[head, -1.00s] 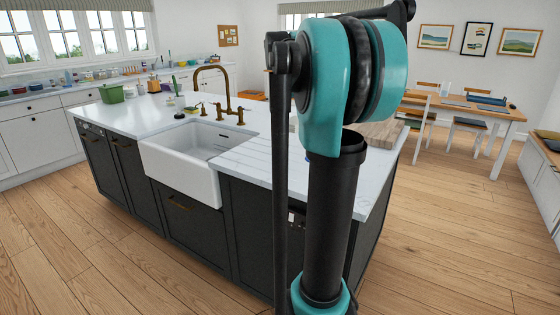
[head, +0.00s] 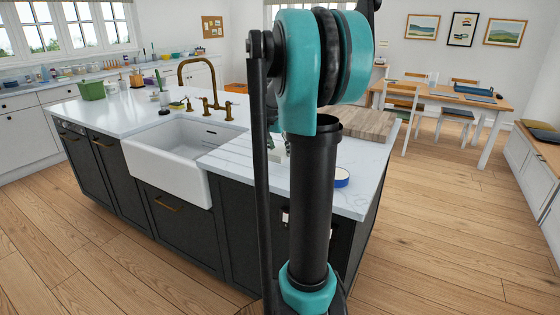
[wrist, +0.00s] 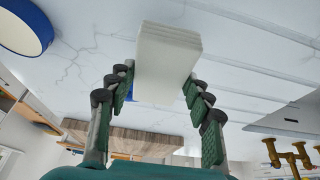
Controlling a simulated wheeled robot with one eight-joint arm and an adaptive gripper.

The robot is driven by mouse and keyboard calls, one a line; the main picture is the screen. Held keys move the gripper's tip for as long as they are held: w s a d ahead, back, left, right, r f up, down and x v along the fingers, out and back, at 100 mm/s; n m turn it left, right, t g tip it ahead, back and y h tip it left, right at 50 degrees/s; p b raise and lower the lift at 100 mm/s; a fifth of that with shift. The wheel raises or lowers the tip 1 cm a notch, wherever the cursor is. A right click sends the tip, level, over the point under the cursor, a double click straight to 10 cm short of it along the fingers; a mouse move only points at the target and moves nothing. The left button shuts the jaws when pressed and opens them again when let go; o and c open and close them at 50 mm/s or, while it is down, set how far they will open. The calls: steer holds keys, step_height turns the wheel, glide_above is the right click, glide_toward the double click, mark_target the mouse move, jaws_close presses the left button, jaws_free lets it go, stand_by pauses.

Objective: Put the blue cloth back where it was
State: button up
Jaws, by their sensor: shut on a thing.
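My gripper (wrist: 160,80) has its green-padded fingers on both sides of a pale, off-white block-like thing (wrist: 168,50) and holds it above the white marbled worktop. A small blue patch shows at its lower left edge; I cannot tell whether this is part of the held thing. In the head view a bit of the pale thing (head: 277,150) shows beside my arm, over the island; the rest is hidden. No blue cloth can be clearly made out. The island worktop (head: 352,201) is bare near its front right corner.
A round blue-rimmed dish with a pale top (head: 342,178) stands near the island's right end; it also shows in the wrist view (wrist: 27,22). A wooden board (head: 365,124) lies behind. The white sink (head: 165,165) and brass tap (head: 205,75) are left.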

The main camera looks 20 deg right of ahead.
steer(key=shift+f, duration=2.5)
steer(key=o, duration=1.2)
steer(key=v, duration=1.2)
steer(key=s+a+f+n+y, duration=0.1)
steer(key=s+a+f+n, duration=0.2)
steer(key=s+f, duration=0.5)
steer(key=s+a+f+n+t+y, duration=0.1)
steer(key=s+a+f+n, duration=0.3)
steer(key=s+a+f, duration=0.2)
steer(key=s+a+f+n+y, duration=0.1)
steer(key=s+a+f+n, duration=0.2)
steer(key=s+f, duration=0.7)
steer(key=shift+a+y, duration=0.3)
steer(key=shift+a, duration=0.5)
steer(key=shift+f, duration=0.1)
